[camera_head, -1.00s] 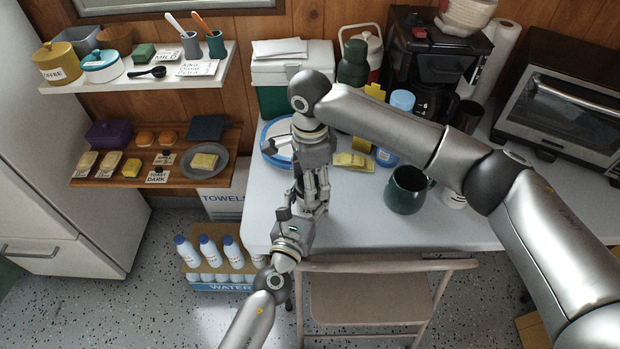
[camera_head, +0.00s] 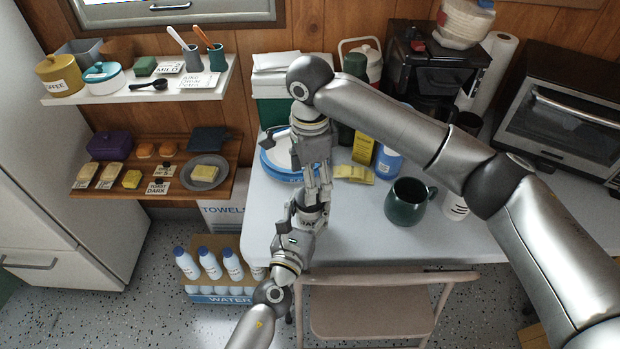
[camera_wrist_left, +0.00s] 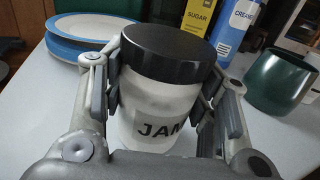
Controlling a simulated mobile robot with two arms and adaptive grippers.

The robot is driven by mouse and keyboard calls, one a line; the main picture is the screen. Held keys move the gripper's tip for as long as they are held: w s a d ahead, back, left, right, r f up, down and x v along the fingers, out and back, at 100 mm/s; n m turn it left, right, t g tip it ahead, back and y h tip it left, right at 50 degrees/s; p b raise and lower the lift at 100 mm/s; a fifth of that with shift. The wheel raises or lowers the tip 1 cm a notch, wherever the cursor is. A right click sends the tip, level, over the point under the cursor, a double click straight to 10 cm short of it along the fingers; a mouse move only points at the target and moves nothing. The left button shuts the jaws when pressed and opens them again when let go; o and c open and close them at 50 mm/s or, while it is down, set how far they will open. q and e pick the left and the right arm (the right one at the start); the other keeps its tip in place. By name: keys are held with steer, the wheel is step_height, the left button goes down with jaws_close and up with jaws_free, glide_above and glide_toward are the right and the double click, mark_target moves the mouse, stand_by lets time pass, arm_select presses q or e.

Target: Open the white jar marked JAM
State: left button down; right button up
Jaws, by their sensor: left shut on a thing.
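The white jar (camera_wrist_left: 150,100), marked JAM on a pale label, stands upright with its black lid (camera_wrist_left: 172,52) on, in the left wrist view. My left gripper (camera_wrist_left: 160,110) is shut on the jar's body, one finger on each side, below the lid. In the head view my left gripper (camera_head: 306,217) is over the table's front left part. There the jar is mostly hidden by the grippers. My right gripper (camera_head: 318,188) points down close by, overlapping the left one in the picture. Its finger opening and any contact are unclear. It does not show in the left wrist view.
Blue-rimmed plates (camera_head: 275,160) lie behind the jar. A yellow sugar box (camera_head: 363,147), a blue creamer container (camera_head: 388,162), yellow packets (camera_head: 353,174) and a dark green mug (camera_head: 408,203) stand to its right. A folding chair (camera_head: 372,305) is at the table's front. The front middle is clear.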

mark_target(310, 210)
step_height(310, 210, up, 3)
steer(key=m, duration=0.3)
steer(key=shift+m, duration=0.3)
steer(key=shift+f, duration=3.95)
steer(key=c, duration=1)
steer(key=n, duration=0.4)
steer(key=shift+c, duration=0.2)
steer(key=o, duration=1.1)
